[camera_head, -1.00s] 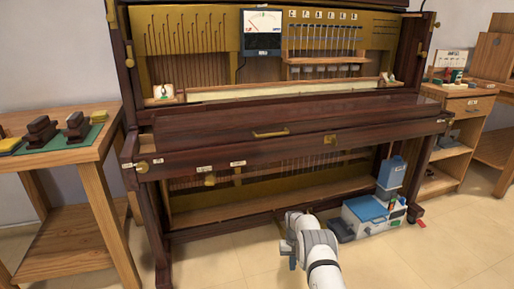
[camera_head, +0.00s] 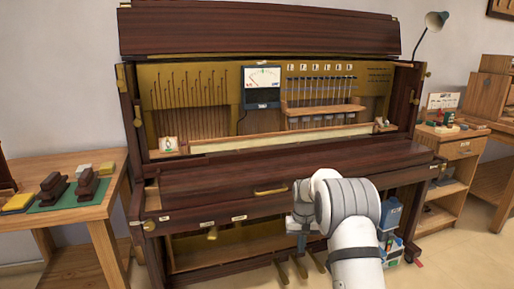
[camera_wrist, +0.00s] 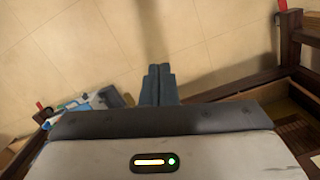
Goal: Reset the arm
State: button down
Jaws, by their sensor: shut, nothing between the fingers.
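My arm rises in front of the lower right of the upright piano (camera_head: 230,190) in the head view. The gripper's fingers are hard to make out there. In the wrist view my gripper (camera_wrist: 158,72) is shut and empty, its two grey fingers side by side, pointing over the bare tiled floor (camera_wrist: 130,30). The piano's closed fallboard has a brass handle (camera_head: 270,191). Part of the piano's dark wooden frame (camera_wrist: 295,35) shows at the right of the wrist view.
A wooden table (camera_head: 100,208) with dark blocks on a green mat stands at the left. A wooden cabinet (camera_head: 455,150) stands at the right. A blue and white box (camera_wrist: 95,100) is on the floor beside the piano. Three pedals show below the piano.

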jog(key=s+r+t+p, duration=0.1)
jog(key=s+r+p, duration=0.55)
jog(key=r, duration=0.75)
jog(key=s+r+t+p, duration=0.1)
jog(key=s+r+p, duration=0.3)
jog(key=s+r, duration=0.75)
jog(key=s+r+p, duration=0.6)
jog(key=s+r, duration=0.2)
jog(key=s, duration=0.2)
jog(key=s+r+t+p, duration=0.1)
jog(key=s+r+p, duration=0.5)
jog(key=s, duration=0.4)
jog(key=shift+s+r+t, duration=0.3)
jog(key=shift+r, duration=0.6)
